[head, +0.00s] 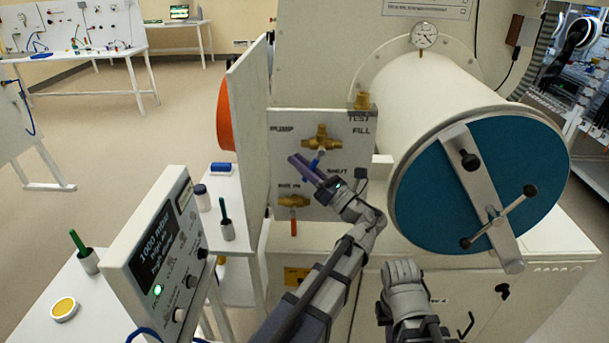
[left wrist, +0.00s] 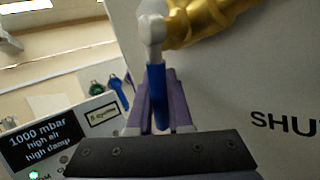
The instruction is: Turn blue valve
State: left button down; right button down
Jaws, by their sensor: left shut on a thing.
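The blue valve is a brass body (head: 322,138) on a white upright panel, with a blue lever handle (head: 314,164) pointing down and slightly left from it. My left gripper (head: 301,163) reaches the handle from the front, its purple fingers over it. In the left wrist view the blue handle (left wrist: 159,97) stands between the two purple fingers, which are shut on it. The brass body (left wrist: 205,18) shows just above. The fingers partly hide the handle in the head view. The fingers of my right gripper do not show.
A second brass valve with an orange handle (head: 293,226) hangs below on the panel. A display box (head: 160,255) reading 1000 mbar stands at left. A large white cylinder with a teal door (head: 430,190) is at right. A white upright board (head: 249,130) borders the panel's left.

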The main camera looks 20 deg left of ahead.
pick_arm(q)
jog(key=shift+a+r+m+t+y+b, duration=0.25)
jog(key=shift+r+m+t+y+b, duration=0.25)
jog(key=shift+m, duration=0.3)
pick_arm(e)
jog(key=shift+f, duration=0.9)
pick_arm(q)
jog(key=c, duration=1.1)
grip_release()
jog(key=shift+s, duration=0.1)
jog(key=shift+f, duration=0.1)
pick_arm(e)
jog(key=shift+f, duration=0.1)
